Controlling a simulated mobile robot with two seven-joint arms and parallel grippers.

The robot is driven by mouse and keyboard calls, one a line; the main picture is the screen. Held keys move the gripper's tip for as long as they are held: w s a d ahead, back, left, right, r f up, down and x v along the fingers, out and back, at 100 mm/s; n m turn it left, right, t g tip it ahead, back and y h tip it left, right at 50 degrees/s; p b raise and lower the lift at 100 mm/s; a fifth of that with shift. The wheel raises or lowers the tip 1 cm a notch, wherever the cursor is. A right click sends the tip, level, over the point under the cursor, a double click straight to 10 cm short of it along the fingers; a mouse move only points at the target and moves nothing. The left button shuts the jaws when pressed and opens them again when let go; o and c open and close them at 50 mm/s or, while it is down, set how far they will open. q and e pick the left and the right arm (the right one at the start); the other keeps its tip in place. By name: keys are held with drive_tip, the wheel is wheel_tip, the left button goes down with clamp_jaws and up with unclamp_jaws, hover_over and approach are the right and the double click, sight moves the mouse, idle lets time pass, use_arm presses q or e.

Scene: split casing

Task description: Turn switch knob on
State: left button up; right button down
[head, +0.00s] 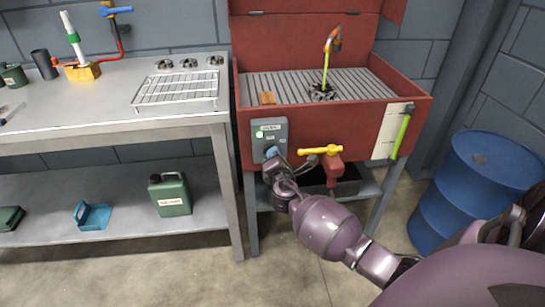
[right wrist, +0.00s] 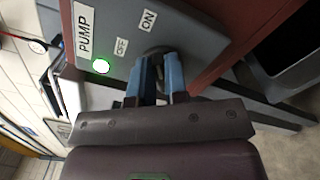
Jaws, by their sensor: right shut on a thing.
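The grey switch box (head: 269,132) is fixed on the front of the red parts washer, at its left end. In the right wrist view the box (right wrist: 120,68) carries the labels PUMP, OFF and ON, and a lit green lamp (right wrist: 101,66). The switch knob (right wrist: 158,60) sits below the OFF and ON labels, mostly hidden between the blue fingers. My right gripper (right wrist: 162,70) is shut on the knob; in the head view it (head: 273,155) reaches the lower part of the box. My left gripper is not in view.
The red washer (head: 355,115) has a yellow-handled tap (head: 320,151) close to the right of my gripper and a green tube at its right end. A blue barrel (head: 485,180) stands at right. A metal bench (head: 110,125) stands at left.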

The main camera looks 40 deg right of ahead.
drive_tip(key=shift+f+m, duration=0.2)
drive_tip(key=shift+m, duration=0.2)
idle(0.3)
drive_tip(key=c, duration=1.1)
unclamp_jaws()
drive_tip(key=shift+r, duration=0.1)
drive_tip(key=shift+c, duration=0.2)
drive_tip(key=shift+s, duration=0.1)
drive_tip(key=p+v, duration=0.1)
drive_tip(key=v, duration=0.9)
drive_tip(key=shift+s+a, duration=0.2)
drive_tip(key=shift+s, duration=0.1)
